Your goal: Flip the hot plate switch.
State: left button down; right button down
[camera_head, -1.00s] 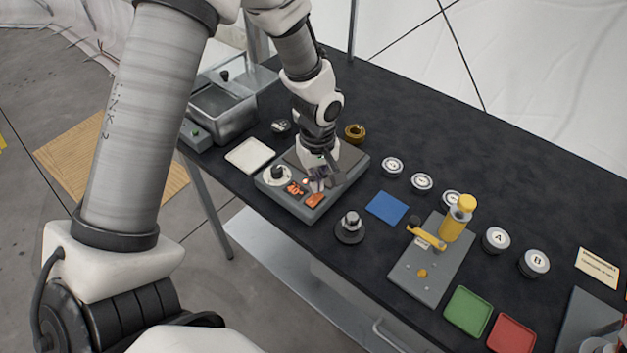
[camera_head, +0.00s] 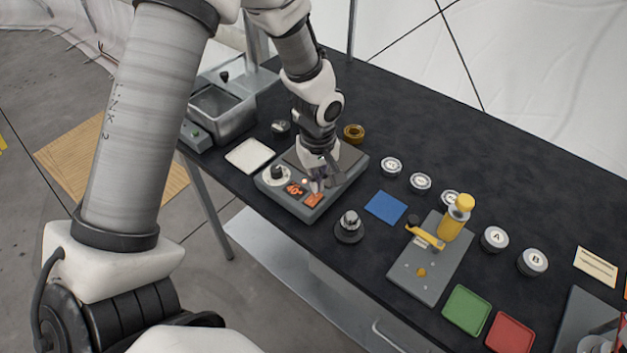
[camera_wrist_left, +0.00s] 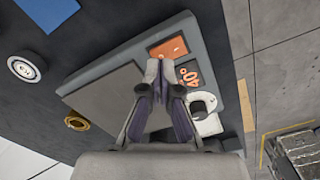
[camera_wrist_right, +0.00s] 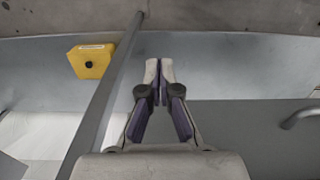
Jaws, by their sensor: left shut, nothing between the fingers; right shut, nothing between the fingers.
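My left gripper (camera_head: 316,184) is shut and empty, pointing down over the front panel beside the switch. In the left wrist view its fingertips (camera_wrist_left: 159,65) lie just beside the orange switch (camera_wrist_left: 169,48) and the display (camera_wrist_left: 188,77); I cannot tell whether they touch. My right gripper (camera_wrist_right: 159,64) is shut and empty, away from the hot plate, near a metal bar.
A white tray (camera_head: 249,155) and a metal basin (camera_head: 222,112) stand left of the hot plate. A brass ring (camera_head: 354,132) lies behind it. A small knobbed weight (camera_head: 349,225) and a blue pad (camera_head: 386,207) are to its right. A yellow box (camera_wrist_right: 90,62) shows in the right wrist view.

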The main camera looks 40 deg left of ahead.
aim_at(317, 194)
pick_arm(q)
jog(key=shift+f+b, duration=0.9)
jog(key=shift+f, duration=0.25)
dwell(0.7)
jog(key=shift+r, duration=0.1)
notch_tip(317, 194, up, 7)
jog(key=p, duration=0.6)
dwell(0.4)
